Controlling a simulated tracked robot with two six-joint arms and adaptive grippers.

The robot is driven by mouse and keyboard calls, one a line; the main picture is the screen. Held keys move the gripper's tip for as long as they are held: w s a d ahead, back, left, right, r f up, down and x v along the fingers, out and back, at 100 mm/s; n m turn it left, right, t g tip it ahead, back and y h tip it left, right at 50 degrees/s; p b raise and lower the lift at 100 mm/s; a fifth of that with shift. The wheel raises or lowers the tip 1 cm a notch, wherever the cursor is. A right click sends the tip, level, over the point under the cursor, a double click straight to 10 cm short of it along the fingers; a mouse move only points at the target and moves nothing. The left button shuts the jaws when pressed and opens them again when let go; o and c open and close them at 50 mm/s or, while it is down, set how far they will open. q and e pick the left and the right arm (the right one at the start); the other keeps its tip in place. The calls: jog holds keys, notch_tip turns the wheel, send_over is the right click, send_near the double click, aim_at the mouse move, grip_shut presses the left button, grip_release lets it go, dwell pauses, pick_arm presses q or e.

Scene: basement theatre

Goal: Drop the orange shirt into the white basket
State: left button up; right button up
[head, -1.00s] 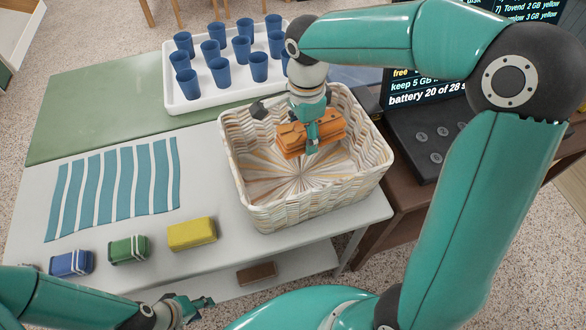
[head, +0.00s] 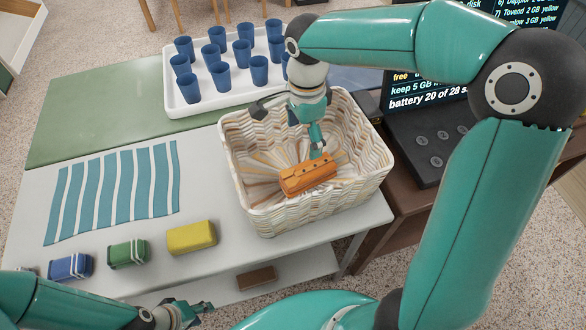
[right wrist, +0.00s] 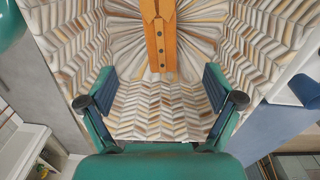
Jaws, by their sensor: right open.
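The orange shirt (head: 308,175), folded into a small bundle, is inside the white basket (head: 258,215), apart from the fingers. I cannot tell for sure whether it rests on the basket floor. The right wrist view also shows the orange shirt (right wrist: 160,38) against the woven basket (right wrist: 160,105). My right gripper (head: 289,132) is over the basket with its fingers spread wide and nothing between them; the right wrist view shows the same gripper (right wrist: 162,101) open. My left gripper (head: 200,308) is low in front of the table, away from the basket; its finger opening is unclear.
A white tray of several blue cups (head: 222,76) stands behind the basket. A striped cloth (head: 115,192) and blue, green and yellow folded bundles (head: 191,237) lie to the left. A dark console with a screen (head: 430,130) stands to the right.

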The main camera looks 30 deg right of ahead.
notch_tip(320, 180, up, 11)
dwell(0.3)
jog(key=shift+f, duration=0.1)
dwell(0.4)
